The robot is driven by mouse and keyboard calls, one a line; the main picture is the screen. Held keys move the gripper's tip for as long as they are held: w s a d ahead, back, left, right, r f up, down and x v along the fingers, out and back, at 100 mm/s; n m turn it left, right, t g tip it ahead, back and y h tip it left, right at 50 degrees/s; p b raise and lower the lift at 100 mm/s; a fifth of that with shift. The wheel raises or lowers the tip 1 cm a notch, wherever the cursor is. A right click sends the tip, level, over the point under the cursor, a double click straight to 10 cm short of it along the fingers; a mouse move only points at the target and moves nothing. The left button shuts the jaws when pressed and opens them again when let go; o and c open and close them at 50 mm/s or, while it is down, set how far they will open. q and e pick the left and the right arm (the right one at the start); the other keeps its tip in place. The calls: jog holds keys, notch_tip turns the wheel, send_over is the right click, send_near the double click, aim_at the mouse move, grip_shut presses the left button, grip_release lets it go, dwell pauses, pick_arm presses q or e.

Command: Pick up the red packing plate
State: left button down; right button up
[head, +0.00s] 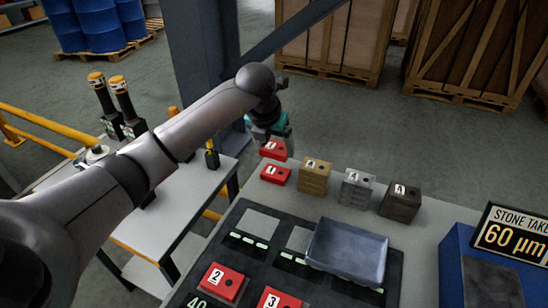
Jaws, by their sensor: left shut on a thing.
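My left gripper (270,138) is at the far left edge of the grey bench, its fingers partly hidden by my own wrist. It is shut on a red packing plate (272,149) with a white label. Another red plate (275,174), also labelled, shows just in front of and below the held one, at the bench's far left corner. Two more red plates, marked 2 (222,281) and 3 (278,299), lie on the dark panel near the front. My right gripper is not in view.
A tan block (314,176), a light grey block (356,188) and a dark block (400,202) stand in a row to the right. A grey-blue tray (346,252) sits on the dark panel (250,255). A blue box (448,262) and a sign reading 60 µm (510,236) stand at right.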

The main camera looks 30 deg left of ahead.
aim_at(274, 149)
pick_arm(q)
notch_tip(274, 149, up, 14)
jog(key=p, duration=0.1)
jog(key=shift+f, duration=0.15)
